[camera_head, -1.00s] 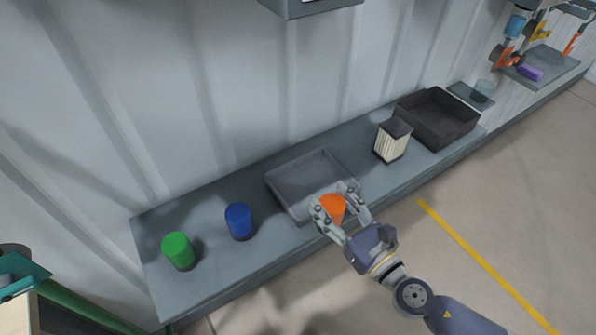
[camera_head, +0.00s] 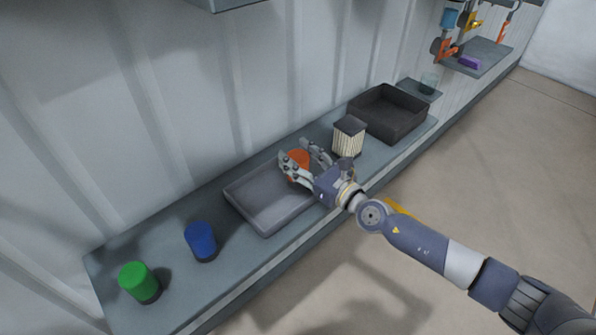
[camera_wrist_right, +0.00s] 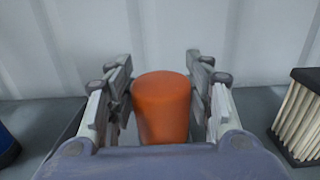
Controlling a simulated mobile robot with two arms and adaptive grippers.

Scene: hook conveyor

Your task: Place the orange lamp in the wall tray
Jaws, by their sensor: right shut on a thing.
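The orange lamp (camera_head: 298,163) is between the fingers of my right gripper (camera_head: 304,163), which is shut on it. In the right wrist view the orange lamp (camera_wrist_right: 162,106) stands upright between the two fingers (camera_wrist_right: 160,100). The grey tray (camera_head: 243,207) lies on the shelf along the wall. The gripper and lamp appear over the tray's far right part in the head view; how high they are above it is hard to tell. The lamp's lower part is hidden by the gripper. My left gripper is not in view.
A blue cylinder (camera_head: 201,240) and a green cylinder (camera_head: 139,282) stand left of the tray. A pleated filter block (camera_head: 348,137) stands close to the gripper's right, with a dark bin (camera_head: 389,113) beyond it. Hooks with hanging parts are at the upper right.

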